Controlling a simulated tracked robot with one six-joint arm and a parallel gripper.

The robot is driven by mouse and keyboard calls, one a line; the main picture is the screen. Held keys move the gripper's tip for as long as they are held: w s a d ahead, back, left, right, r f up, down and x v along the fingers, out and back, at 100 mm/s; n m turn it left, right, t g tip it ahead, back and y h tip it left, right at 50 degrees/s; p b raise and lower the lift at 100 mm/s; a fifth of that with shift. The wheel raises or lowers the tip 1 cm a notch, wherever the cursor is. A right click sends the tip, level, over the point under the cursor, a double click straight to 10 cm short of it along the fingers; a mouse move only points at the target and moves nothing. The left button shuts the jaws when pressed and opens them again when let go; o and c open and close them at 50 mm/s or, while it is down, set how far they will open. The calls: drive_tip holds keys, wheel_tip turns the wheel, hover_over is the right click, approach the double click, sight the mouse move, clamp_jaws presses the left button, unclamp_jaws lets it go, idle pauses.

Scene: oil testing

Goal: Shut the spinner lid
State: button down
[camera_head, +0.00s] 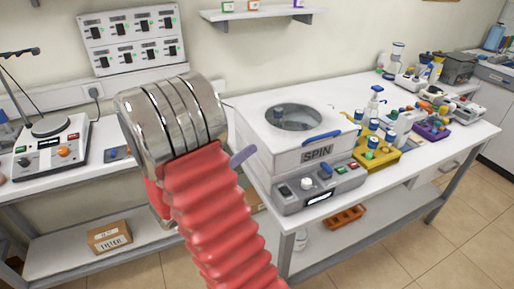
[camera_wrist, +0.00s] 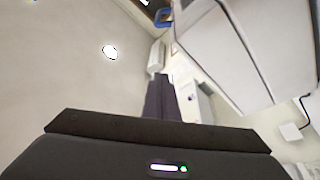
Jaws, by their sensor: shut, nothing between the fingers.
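The spinner (camera_head: 317,155) is a white box marked SPIN, on the bench right of my arm in the head view. Its white lid (camera_head: 258,112) has a round window and a blue handle (camera_head: 322,136) at the front edge. The lid lies over the body; I cannot tell whether it is fully seated. My gripper's purple finger end (camera_head: 243,155) pokes out beside the spinner's left side, apart from the handle. In the wrist view my gripper (camera_wrist: 160,80) is shut and empty. Large white panels (camera_wrist: 245,45), probably the spinner, fill the upper right there.
The spinner's grey control panel (camera_head: 318,190) juts out in front. Right of it stand a yellow rack (camera_head: 378,158) with bottles and a purple rack (camera_head: 432,130). A hotplate device (camera_head: 50,145) is on the left bench. A shelf (camera_head: 262,13) hangs above the spinner.

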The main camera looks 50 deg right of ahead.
drive_tip(key=shift+w+v, duration=0.2)
drive_tip(key=shift+v, duration=0.8)
drive_tip(key=shift+w+v, duration=0.2)
drive_tip(key=shift+v, duration=0.8)
drive_tip(key=shift+d, duration=0.15)
